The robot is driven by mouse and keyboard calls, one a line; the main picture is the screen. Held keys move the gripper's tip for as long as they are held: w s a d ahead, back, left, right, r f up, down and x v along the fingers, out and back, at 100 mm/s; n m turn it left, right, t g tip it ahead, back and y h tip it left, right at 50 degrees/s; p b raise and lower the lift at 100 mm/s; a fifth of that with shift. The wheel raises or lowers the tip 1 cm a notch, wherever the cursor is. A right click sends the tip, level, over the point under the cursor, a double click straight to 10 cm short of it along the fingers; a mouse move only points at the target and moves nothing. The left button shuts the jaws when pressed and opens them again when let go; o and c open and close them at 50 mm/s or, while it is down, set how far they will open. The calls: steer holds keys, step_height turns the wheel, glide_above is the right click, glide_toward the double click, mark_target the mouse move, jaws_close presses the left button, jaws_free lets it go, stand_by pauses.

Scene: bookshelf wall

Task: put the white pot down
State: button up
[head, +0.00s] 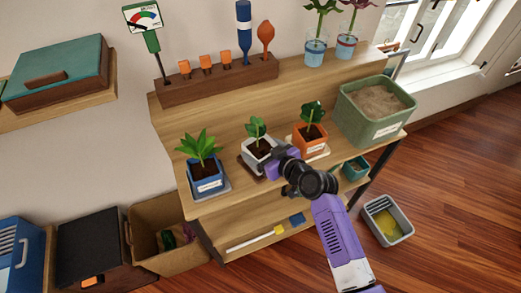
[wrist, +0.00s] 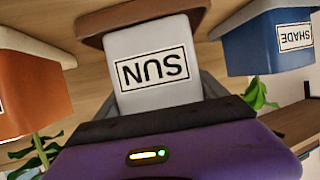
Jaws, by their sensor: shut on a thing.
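The white pot (head: 258,155) with a green plant stands upright on the middle shelf, between a blue pot (head: 208,184) and an orange pot (head: 311,141). The wrist view is upside down and shows the white pot (wrist: 155,99) with its SUN label. My gripper (head: 273,158) is shut on the white pot from its front right side. A brown saucer (head: 247,167) is directly under the pot; it also shows in the wrist view (wrist: 97,27). Pot and saucer look in contact, but I cannot tell whether a small gap remains.
The blue pot (wrist: 268,48), labelled SHADE, and the orange pot (wrist: 30,90) flank the white pot closely, each on a saucer. A large green planter (head: 376,112) stands at the shelf's right. A tool rack (head: 217,84) is behind. A cardboard box (head: 160,240) is on the floor at left.

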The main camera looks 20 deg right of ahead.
steer(key=shift+f, duration=0.2)
steer(key=shift+f, duration=0.1)
steer(key=o, duration=1.9)
steer(key=shift+f, duration=0.1)
steer(key=shift+o, duration=0.2)
steer(key=shift+r, duration=0.2)
steer(key=shift+s+d, duration=0.1)
steer(key=shift+s, duration=0.25)
steer(key=b+v, duration=0.1)
steer(key=v, duration=1)
steer(key=shift+s, duration=0.15)
